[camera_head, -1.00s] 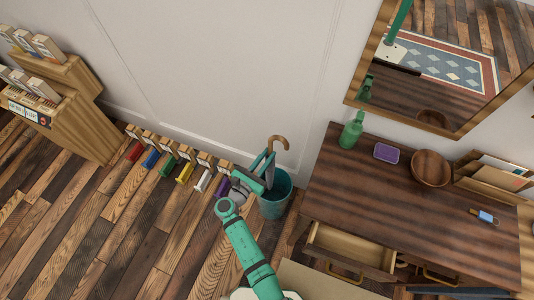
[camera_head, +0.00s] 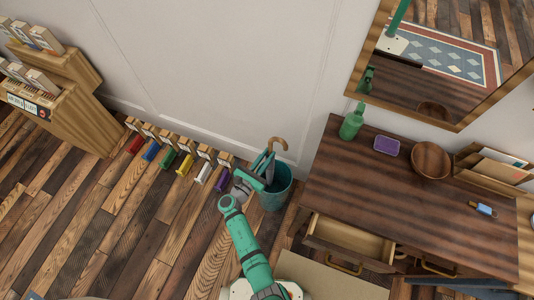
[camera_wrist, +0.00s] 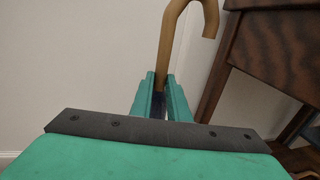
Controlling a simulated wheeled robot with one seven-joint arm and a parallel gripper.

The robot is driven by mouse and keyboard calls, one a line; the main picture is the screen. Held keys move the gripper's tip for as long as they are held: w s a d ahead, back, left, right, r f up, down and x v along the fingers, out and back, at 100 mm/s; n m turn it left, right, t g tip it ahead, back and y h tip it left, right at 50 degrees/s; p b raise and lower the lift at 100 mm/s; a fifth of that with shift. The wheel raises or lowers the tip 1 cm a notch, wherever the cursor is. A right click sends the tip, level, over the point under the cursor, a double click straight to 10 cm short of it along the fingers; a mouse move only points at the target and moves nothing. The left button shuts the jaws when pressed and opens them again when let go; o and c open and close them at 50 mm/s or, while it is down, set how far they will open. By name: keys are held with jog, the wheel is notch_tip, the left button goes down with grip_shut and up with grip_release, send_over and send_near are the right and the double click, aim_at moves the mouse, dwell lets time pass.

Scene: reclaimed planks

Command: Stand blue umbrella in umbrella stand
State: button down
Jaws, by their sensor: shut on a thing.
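My gripper (camera_head: 262,172) is shut on the blue umbrella, just below its curved wooden handle (camera_head: 277,144). In the wrist view the tan crook (camera_wrist: 170,40) rises above the fingers (camera_wrist: 160,100), and a dark blue part (camera_wrist: 160,106) shows between them. The umbrella looks roughly upright. The teal umbrella stand (camera_head: 276,196) is a round open bucket on the floor, close by the wall and left of the desk. The gripper is over the left part of its rim. The umbrella's lower end is hidden, so I cannot tell how deep it sits in the stand.
The wooden desk (camera_head: 400,190) has an open drawer (camera_head: 350,238) and holds a green bottle (camera_head: 352,122), a purple box (camera_head: 387,146) and a wooden bowl (camera_head: 431,160). Several coloured items line the wall left of the stand. A shelf (camera_head: 75,110) stands far left. Floor at left is clear.

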jog(key=shift+f, duration=1.7)
jog(key=c, duration=1.6)
grip_release()
jog(key=v, duration=1.1)
jog(key=shift+w, duration=0.1)
